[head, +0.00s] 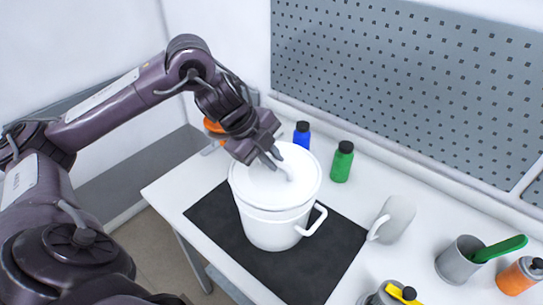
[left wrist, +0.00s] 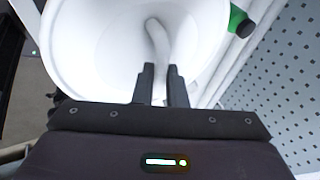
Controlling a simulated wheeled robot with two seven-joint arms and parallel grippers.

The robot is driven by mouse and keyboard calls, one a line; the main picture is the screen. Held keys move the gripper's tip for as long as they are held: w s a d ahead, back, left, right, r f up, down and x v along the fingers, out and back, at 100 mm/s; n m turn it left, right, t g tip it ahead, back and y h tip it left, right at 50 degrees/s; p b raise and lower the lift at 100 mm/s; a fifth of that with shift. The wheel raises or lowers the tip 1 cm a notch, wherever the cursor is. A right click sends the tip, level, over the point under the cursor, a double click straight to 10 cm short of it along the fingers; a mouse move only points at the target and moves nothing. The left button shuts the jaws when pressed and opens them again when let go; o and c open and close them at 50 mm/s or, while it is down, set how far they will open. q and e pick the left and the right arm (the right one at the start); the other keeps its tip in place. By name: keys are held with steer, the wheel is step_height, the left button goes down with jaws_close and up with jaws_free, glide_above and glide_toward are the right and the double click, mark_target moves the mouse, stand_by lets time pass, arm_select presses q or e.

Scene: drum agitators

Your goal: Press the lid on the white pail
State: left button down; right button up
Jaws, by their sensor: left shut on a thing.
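The white pail (head: 270,230) stands upright on a black mat (head: 333,243) on the white table, with a white side handle at its right. The white lid (head: 249,187) lies over the pail's top and looks roughly level; whether it is fully seated I cannot tell. My left gripper (head: 279,166) is above the lid, shut on the lid's raised handle. In the left wrist view, the fingers (left wrist: 161,85) close around the end of the curved handle (left wrist: 157,38) on the white lid (left wrist: 100,48). My right gripper is not in view.
A blue bottle (head: 301,136) and a green bottle (head: 342,162) stand behind the pail. A grey mug (head: 396,219) and a grey cup (head: 459,261) with a green-handled tool are at right. An orange item (head: 213,126) is behind my gripper. A pegboard (head: 420,80) lines the back.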

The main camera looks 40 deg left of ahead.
arm_select(q)
steer(key=c, duration=1.4)
jaws_free()
steer(key=v, duration=0.2)
steer(key=shift+a+r+b, duration=0.2)
steer(key=shift+r+b, duration=0.15)
steer(key=p+v, duration=0.1)
steer(key=v, duration=0.4)
steer(key=shift+s, duration=0.1)
